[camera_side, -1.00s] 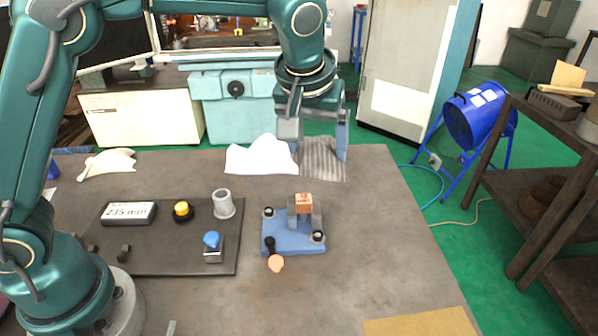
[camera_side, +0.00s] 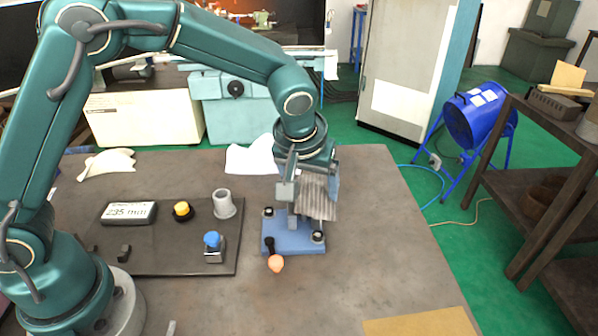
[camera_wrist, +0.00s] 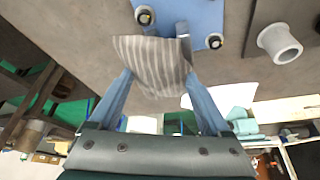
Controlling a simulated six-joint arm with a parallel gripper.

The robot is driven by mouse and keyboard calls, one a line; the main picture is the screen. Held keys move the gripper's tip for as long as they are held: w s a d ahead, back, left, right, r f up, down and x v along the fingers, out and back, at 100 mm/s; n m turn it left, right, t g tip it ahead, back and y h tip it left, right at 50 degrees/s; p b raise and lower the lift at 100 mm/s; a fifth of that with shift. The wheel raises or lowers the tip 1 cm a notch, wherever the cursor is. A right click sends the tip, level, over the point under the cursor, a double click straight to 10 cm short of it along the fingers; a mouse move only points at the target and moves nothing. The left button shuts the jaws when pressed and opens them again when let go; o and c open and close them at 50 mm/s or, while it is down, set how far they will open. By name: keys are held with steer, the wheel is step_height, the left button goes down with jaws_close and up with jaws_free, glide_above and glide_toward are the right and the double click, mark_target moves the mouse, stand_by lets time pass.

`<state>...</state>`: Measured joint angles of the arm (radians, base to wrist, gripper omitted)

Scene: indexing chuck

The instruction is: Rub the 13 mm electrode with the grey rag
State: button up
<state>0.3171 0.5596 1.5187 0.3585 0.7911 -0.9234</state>
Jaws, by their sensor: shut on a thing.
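My gripper (camera_side: 309,188) is shut on the grey striped rag (camera_side: 318,200), which hangs over the top of the blue indexing chuck (camera_side: 292,243). In the wrist view the rag (camera_wrist: 155,62) spans the space between the fingers, its far edge over the near edge of the chuck (camera_wrist: 180,12). The copper-coloured block on the chuck, seen in the earlier side view, is hidden behind the rag and gripper. I cannot tell whether the rag touches it. The chuck's lever with an orange knob (camera_side: 276,263) points toward the front of the table.
A white cloth (camera_side: 250,157) and a cream cloth (camera_side: 107,164) lie at the back of the table. Left of the chuck, a dark board holds a display (camera_side: 129,213), yellow button (camera_side: 182,209), grey cup (camera_side: 224,204) and blue-topped switch (camera_side: 212,243).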

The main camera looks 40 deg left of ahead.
steer(key=shift+s+a, duration=1.2)
steer(key=shift+w+d, duration=1.45)
steer(key=shift+d, duration=0.05)
steer(key=shift+r, duration=4.15)
